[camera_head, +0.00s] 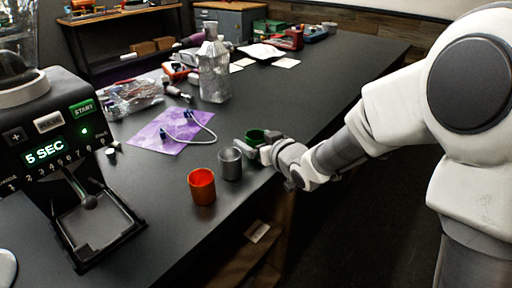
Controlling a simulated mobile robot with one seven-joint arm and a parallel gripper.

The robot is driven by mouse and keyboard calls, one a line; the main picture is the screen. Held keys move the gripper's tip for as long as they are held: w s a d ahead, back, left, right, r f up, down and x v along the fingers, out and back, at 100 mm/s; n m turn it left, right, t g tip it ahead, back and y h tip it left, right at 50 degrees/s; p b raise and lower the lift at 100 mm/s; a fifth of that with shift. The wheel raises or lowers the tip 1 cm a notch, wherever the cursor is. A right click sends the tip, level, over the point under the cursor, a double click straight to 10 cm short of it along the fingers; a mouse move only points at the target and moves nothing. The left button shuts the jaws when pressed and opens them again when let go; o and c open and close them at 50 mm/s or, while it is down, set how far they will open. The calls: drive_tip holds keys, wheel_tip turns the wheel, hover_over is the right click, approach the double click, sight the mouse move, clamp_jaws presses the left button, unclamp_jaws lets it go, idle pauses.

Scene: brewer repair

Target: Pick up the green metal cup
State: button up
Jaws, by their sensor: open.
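The green metal cup (256,134) stands on the dark table near its right edge, partly hidden by my gripper. My gripper (250,145) comes in from the right and is at the cup, low over the table. Its jaws are open. The fingers are small in this view, and I cannot tell whether the cup is between them or just behind them.
A grey metal cup (230,163) and an orange cup (202,186) stand in front of the green one. A brewer (60,150) is at the left.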

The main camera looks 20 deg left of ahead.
drive_tip(key=shift+c, duration=0.3)
drive_tip(key=c, duration=1.4)
drive_tip(key=shift+r, duration=0.1)
